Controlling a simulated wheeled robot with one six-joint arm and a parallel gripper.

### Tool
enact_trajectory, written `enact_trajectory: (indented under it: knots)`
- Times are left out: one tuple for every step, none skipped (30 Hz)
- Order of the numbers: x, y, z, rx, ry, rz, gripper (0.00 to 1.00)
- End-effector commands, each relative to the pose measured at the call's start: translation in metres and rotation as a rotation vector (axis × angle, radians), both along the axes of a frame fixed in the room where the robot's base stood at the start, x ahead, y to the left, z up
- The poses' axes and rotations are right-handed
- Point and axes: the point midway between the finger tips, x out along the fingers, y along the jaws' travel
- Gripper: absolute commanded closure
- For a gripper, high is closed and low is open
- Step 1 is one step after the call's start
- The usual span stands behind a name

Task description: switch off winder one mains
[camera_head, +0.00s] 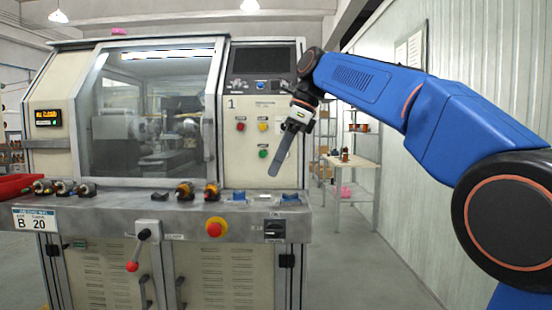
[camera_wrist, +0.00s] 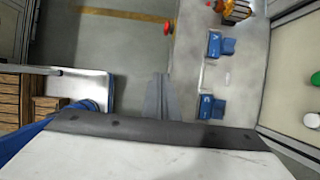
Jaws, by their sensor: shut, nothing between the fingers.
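The winder (camera_head: 257,180) marked 1 stands in front of me. On its front rail, at the right, is a black rotary switch (camera_head: 275,230) on a dark plate, which looks like the mains switch. Its label and handle position are too small to read surely. My gripper (camera_head: 274,172) is shut and empty, pointing down in front of the right control panel, above the rail and the switch. In the wrist view my gripper (camera_wrist: 160,76) shows over the floor beside the rail's edge. The switch cannot be made out there.
A red and yellow mushroom button (camera_head: 215,227) is left of the switch. A red-knobbed lever (camera_head: 133,265) is further left. Two blue blocks (camera_wrist: 220,44) (camera_wrist: 211,106) and several copper-wound armatures (camera_head: 184,190) lie on the ledge. A side table (camera_head: 352,163) stands behind at right.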

Motion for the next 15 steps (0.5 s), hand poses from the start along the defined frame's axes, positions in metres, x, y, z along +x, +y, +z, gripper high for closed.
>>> enact_trajectory:
  knots:
    - [0.001,0.0,0.005,0.0,-0.001,0.0,1.0]
    - [0.001,0.0,0.007,0.0,0.0,0.0,1.0]
    - [0.001,0.0,0.01,0.0,0.0,0.0,1.0]
    - [0.001,0.0,0.012,0.0,0.0,-0.001,1.0]
    - [0.001,0.0,0.013,0.0,0.0,-0.001,1.0]
    - [0.001,0.0,0.015,0.0,0.0,-0.001,1.0]
    - [0.0,0.0,0.016,0.0,0.0,-0.001,1.0]
    - [0.0,0.0,0.016,0.0,0.0,-0.001,1.0]
    - [0.0,0.0,0.017,0.0,0.001,0.0,1.0]
    - [0.0,0.0,0.017,0.0,0.001,0.0,1.0]
    - [0.0,0.0,0.017,0.0,0.001,0.0,1.0]
    - [0.0,0.0,0.017,0.0,0.001,-0.001,1.0]
    - [0.0,0.0,0.017,0.0,0.001,-0.001,1.0]
    - [0.0,0.0,0.017,0.0,0.001,-0.001,1.0]
    - [0.0,0.0,0.017,0.0,0.001,-0.001,1.0]
